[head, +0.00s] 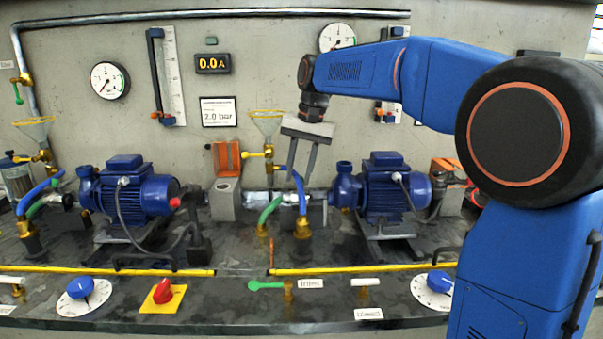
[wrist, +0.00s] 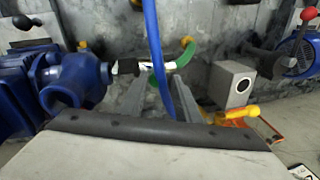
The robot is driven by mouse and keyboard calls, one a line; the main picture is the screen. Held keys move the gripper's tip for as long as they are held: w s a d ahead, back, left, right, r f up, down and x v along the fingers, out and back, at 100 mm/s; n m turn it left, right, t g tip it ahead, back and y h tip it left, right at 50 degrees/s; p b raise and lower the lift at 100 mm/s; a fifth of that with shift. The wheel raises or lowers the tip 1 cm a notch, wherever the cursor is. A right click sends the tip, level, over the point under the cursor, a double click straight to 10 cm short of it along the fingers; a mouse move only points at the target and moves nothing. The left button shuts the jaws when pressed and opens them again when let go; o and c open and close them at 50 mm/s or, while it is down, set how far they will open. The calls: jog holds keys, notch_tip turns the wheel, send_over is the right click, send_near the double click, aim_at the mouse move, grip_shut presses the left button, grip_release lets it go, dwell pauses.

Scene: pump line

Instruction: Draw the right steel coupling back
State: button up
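In the head view a pale steel-coloured piece (head: 318,195), which looks like the right coupling, lies on the line just left of the right blue pump (head: 385,190). Hoses and my fingers partly cover this area, so its exact outline is unclear. My gripper (head: 297,182) points down over the line there, with a gap between its two fingers. In the wrist view the fingers (wrist: 174,92) also stand apart, with the blue hose (wrist: 154,45) crossing in front of them. A light piece (wrist: 150,67) shows beyond the fingertips. I cannot see anything clamped.
A grey block (head: 225,200) with an orange flap (head: 227,157) stands left of my gripper. A green hose (head: 269,209) and a brass funnel (head: 266,122) are close by. A yellow rail (head: 350,268) runs along the front, before knobs and levers.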

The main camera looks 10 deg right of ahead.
jog(key=shift+r, duration=0.1)
jog(key=s+d+r, duration=0.1)
jog(key=d+r, duration=0.2)
jog(key=r, duration=1.4)
jog(key=shift+s, duration=0.2)
jog(key=shift+d+f, duration=0.1)
